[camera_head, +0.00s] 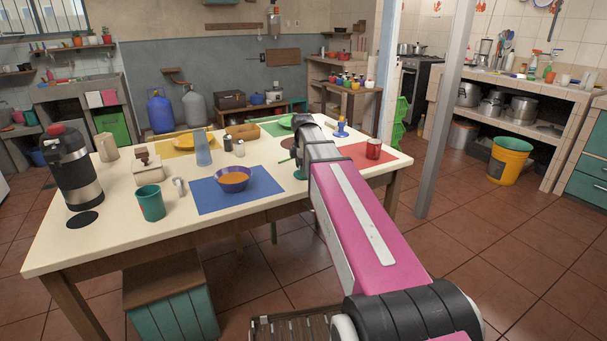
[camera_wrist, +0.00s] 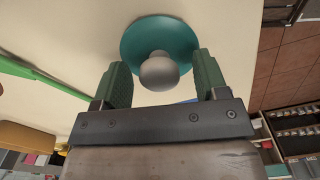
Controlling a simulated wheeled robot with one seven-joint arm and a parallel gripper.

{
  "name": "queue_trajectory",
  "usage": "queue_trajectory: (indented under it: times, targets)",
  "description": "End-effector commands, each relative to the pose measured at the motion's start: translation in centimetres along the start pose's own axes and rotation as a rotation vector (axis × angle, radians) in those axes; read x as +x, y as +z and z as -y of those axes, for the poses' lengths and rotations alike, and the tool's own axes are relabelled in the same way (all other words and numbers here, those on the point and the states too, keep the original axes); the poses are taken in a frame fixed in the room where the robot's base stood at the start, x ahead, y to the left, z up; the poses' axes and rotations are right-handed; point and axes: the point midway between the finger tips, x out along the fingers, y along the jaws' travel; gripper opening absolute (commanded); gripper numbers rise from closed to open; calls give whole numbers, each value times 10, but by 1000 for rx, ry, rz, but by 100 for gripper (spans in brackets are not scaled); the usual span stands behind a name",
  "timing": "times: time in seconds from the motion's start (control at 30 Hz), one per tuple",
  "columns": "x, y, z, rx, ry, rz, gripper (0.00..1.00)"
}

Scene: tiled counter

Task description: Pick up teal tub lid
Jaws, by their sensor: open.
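The teal tub lid (camera_wrist: 160,33) lies on the cream table top in the wrist view, a round disc with a pale grey knob (camera_wrist: 159,72) at its middle. My gripper (camera_wrist: 159,60) is open, with one green finger on each side of the knob. Both fingers appear apart from the knob, and nothing is held. The near part of the lid is partly hidden by the knob and fingers.
The cream table (camera_head: 110,228) holds a blue mat with a purple bowl (camera_head: 235,181), a teal cup (camera_head: 151,203), a tall blue glass (camera_head: 203,148) and a black flask (camera_head: 75,170). A red jar (camera_head: 374,149) stands right of my arm. A metal post (camera_head: 443,110) rises at the right.

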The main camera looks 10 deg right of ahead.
Motion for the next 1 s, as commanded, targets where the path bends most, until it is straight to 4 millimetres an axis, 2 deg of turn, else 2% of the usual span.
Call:
queue_trajectory:
  times: [0.17, 0.23, 0.33, 0.37, 0.77, 1.0]
  targets:
    - [1, 0, 0, 0, 0, 0, 67]
    - [0, 0, 0, 0, 0, 0, 51]
    - [0, 0, 0, 0, 0, 0, 18]
    - [0, 0, 0, 0, 0, 0, 14]
    - [-3, 0, 0, 0, 0, 0, 14]
    - [-23, 0, 0, 0, 2, 0, 14]
